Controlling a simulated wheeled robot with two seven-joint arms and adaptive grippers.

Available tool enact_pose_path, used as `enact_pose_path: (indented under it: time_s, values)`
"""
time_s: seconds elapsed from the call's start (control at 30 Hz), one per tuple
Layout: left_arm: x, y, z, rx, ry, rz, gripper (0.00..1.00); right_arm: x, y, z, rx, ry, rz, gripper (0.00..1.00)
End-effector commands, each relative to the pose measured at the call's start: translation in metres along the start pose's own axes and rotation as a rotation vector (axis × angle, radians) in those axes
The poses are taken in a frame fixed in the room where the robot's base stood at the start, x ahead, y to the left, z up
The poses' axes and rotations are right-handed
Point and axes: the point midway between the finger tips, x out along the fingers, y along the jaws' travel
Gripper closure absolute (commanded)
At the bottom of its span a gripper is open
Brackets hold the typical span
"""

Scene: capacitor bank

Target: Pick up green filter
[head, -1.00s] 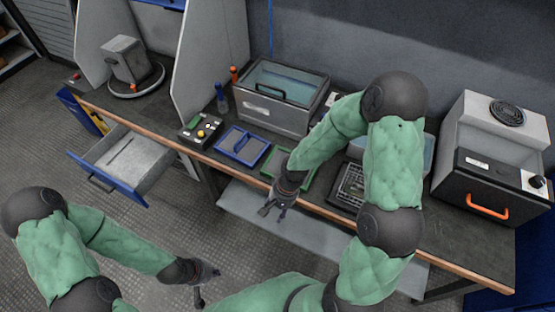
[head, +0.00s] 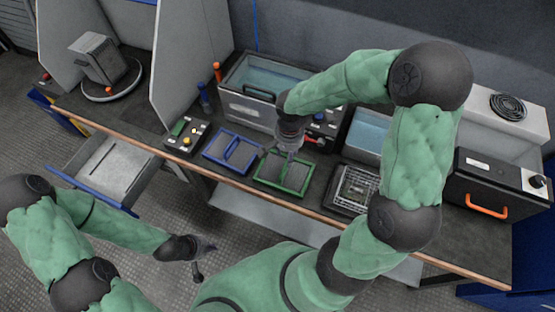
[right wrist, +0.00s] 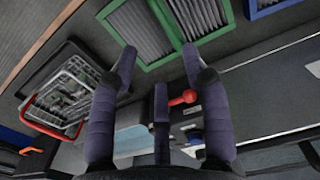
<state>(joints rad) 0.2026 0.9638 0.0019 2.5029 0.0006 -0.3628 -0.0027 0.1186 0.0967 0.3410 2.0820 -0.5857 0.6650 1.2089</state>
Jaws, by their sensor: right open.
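The green filter (head: 284,176) is a flat green frame with two grey pleated panels, lying on the workbench near its front edge. It also shows at the top of the right wrist view (right wrist: 166,26). My right gripper (head: 277,156) is over the back edge of the filter in the head view. In the right wrist view its fingers (right wrist: 158,54) are spread with nothing between them, and the fingertips point at the filter's near side. Whether they touch it cannot be told. My left gripper (head: 204,262) is low over the floor, in front of the bench, its fingers apart and empty.
A blue filter frame (head: 233,151) lies just left of the green one. A wire basket (head: 354,188) stands to the right. A grey tank (head: 258,100) is behind, and a button box (head: 186,136) is further left. An open drawer (head: 105,170) juts out at left.

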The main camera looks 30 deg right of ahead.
Motion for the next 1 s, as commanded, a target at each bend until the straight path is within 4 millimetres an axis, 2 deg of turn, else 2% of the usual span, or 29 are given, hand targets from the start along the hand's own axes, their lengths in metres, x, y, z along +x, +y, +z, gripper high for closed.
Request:
enact_pose_path:
  time_s: [0.17, 0.4, 0.67, 0.9, 1.0]
  values:
    - [0.005, -0.002, 0.001, 0.0, -0.002, 0.0, 1.0, 0.014, 0.001, 0.0, 0.0, -0.001, 0.002, 0.53]
    - [0.017, -0.006, 0.0, 0.0, -0.002, 0.0, 1.0, 0.05, 0.0, 0.0, 0.0, -0.002, 0.001, 0.53]
    - [0.022, -0.008, 0.0, 0.0, -0.001, 0.0, 1.0, 0.066, -0.002, -0.001, 0.0, -0.001, 0.0, 0.53]
    - [0.037, -0.013, -0.001, 0.0, -0.001, 0.0, 1.0, 0.1, -0.005, -0.003, -0.001, -0.003, 0.001, 0.53]
    - [0.039, -0.014, -0.001, 0.0, -0.001, 0.0, 1.0, 0.108, -0.005, -0.003, -0.001, -0.002, 0.0, 0.53]
